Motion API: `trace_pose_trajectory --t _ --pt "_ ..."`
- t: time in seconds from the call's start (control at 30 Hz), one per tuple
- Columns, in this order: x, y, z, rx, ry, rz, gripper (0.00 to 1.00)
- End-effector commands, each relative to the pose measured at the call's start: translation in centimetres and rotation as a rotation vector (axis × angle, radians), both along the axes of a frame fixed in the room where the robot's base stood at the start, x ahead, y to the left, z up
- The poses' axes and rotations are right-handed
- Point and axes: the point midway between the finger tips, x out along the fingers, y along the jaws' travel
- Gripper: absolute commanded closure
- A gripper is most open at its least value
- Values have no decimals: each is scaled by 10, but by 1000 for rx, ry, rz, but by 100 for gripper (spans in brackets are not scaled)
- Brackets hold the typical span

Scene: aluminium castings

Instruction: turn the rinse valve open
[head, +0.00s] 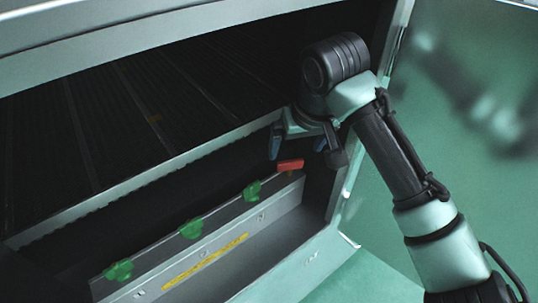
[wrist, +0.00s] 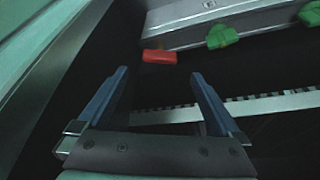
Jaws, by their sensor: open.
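A red valve handle (head: 290,165) sits at the right end of a grey valve panel inside the cabinet. It also shows in the wrist view (wrist: 159,56), just beyond and between the fingertips. Three green valve knobs, near (head: 252,190), middle (head: 192,228) and far left (head: 118,270), stand along the same panel. I cannot read any label that tells which one is the rinse valve. My gripper (head: 297,147) is open and empty, just above the red handle. In the wrist view its blue fingers (wrist: 160,76) are spread, apart from the handle.
The panel (head: 225,268) carries a yellow strip and small pale tags. A dark slatted bed (head: 130,115) lies behind it, bounded by a metal rail (head: 150,179). The cabinet's top edge runs overhead.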

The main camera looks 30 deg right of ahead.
Motion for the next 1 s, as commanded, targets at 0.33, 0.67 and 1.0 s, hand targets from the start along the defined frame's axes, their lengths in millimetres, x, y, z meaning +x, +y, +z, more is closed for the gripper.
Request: trace_pose_trajectory --t 0.33,0.67,1.0 --pt "19 -4 -49 1 1 3 0" --pt "27 -6 -65 -1 -4 4 0" --pt "27 -6 -64 0 -4 5 34"
